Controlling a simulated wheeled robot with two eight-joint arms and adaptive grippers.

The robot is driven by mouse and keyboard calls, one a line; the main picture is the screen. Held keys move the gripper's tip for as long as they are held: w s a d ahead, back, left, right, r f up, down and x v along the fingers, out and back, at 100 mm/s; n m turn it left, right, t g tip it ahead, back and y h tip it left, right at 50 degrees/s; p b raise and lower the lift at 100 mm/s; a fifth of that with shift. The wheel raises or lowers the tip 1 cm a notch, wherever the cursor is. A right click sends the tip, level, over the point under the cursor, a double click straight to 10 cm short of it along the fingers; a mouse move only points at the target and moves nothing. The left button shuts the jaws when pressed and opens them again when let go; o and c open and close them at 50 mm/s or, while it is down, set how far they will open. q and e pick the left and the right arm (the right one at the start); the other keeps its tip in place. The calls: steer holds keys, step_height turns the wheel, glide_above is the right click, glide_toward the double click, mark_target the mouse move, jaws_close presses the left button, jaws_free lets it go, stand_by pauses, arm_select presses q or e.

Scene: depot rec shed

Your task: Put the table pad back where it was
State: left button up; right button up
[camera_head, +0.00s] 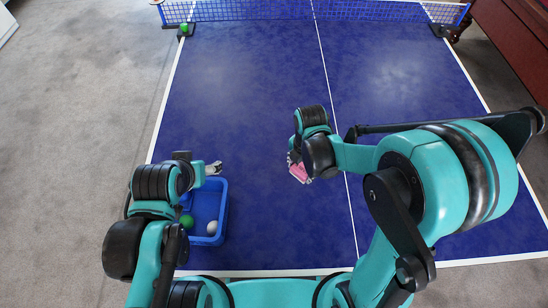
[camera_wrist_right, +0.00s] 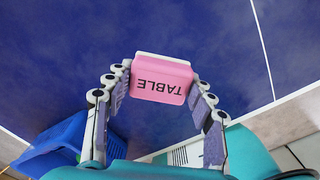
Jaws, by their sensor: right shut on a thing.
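The table pad is a pink block with a white side, lettered "TABLE", in the right wrist view (camera_wrist_right: 162,80). It also shows in the head view (camera_head: 299,172), partly hidden by my gripper. My right gripper (camera_head: 297,165) is shut on the pad, with a finger on each side of it in the right wrist view (camera_wrist_right: 160,92). It holds the pad over the blue table, left of the white centre line; the height is hard to tell. My left gripper (camera_head: 213,168) is by the back edge of the blue tray; its finger opening is too small to judge.
The blue tray (camera_head: 224,211) stands at the near left of the ping-pong table (camera_head: 260,90), with a green ball (camera_head: 187,222) and a white ball (camera_head: 212,227) inside. A net (camera_head: 250,11) crosses the far end. A green round thing (camera_head: 184,27) is by the left net post. Mid-table is clear.

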steer(key=b, duration=0.4)
glide_above(271, 175)
step_height(271, 175, down, 7)
steer(key=shift+r, duration=0.15)
step_height(271, 175, down, 4)
steer(key=shift+f+b, duration=0.1)
steer(key=shift+b, duration=0.65)
steer(key=o, duration=0.7)
steer(key=shift+f, duration=0.1)
steer(key=o, duration=0.4)
